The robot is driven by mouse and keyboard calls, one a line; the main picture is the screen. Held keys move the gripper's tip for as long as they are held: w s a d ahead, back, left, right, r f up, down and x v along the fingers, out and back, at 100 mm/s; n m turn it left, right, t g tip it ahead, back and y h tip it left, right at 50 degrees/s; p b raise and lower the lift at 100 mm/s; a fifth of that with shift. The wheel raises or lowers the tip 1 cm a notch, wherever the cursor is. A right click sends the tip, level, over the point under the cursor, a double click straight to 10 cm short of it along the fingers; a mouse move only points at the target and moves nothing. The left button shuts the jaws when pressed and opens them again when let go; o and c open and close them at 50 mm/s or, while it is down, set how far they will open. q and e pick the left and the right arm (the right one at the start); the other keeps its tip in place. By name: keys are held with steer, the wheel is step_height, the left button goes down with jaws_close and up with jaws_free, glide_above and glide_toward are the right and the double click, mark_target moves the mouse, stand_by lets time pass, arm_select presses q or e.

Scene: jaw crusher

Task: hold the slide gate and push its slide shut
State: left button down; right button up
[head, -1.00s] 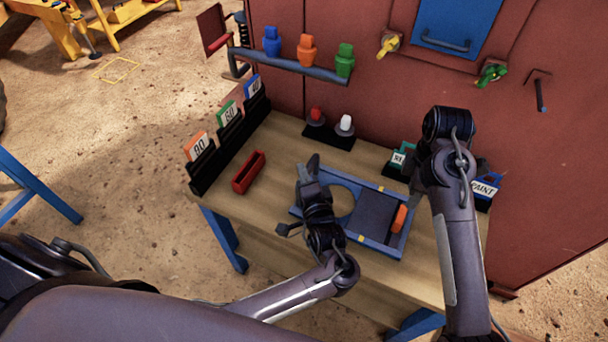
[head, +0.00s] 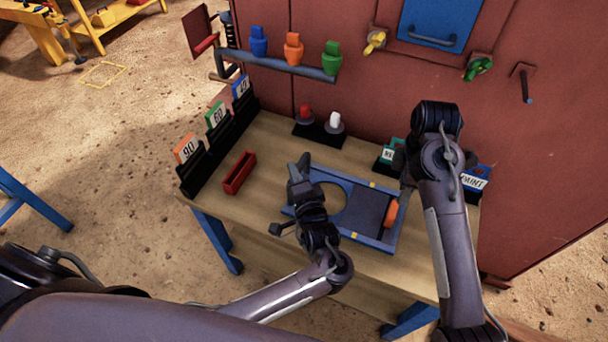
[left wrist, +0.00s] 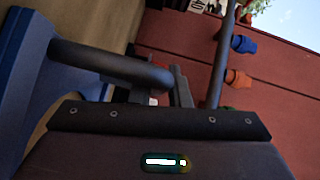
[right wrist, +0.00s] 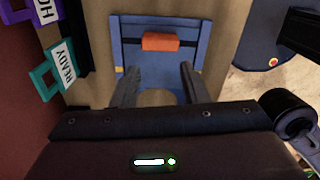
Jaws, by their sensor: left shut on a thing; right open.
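The slide gate (head: 392,248) is a blue flat frame on the wooden table, with a round hole in its left half. Its dark slide plate (head: 370,206) sits in the right half with an orange handle (head: 391,213) at its right end; the hole looks uncovered. My left gripper (head: 300,172) is at the gate's left end, shut on a dark curved bar (left wrist: 110,62) beside the blue frame in the left wrist view. My right gripper (right wrist: 160,82) is open and empty near the gate's right end. The orange handle (right wrist: 160,41) lies beyond its fingertips, apart from them.
A red tray (head: 240,173) and a black rack of numbered cards (head: 187,150) stand on the left of the table. Red and white knobs (head: 334,121) stand at the back. A teal card (head: 388,155) and a blue paint label (head: 474,181) are close to my right arm.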

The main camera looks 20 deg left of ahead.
steer(key=n+t, duration=0.9)
steer(key=n, duration=0.7)
glide_toward(394, 211)
steer(key=x, duration=0.2)
steer(key=shift+h, duration=0.4)
steer(key=x, duration=1)
steer(key=shift+w+a+f, duration=0.1)
steer(key=shift+w+a, duration=0.05)
steer(key=shift+a, duration=0.15)
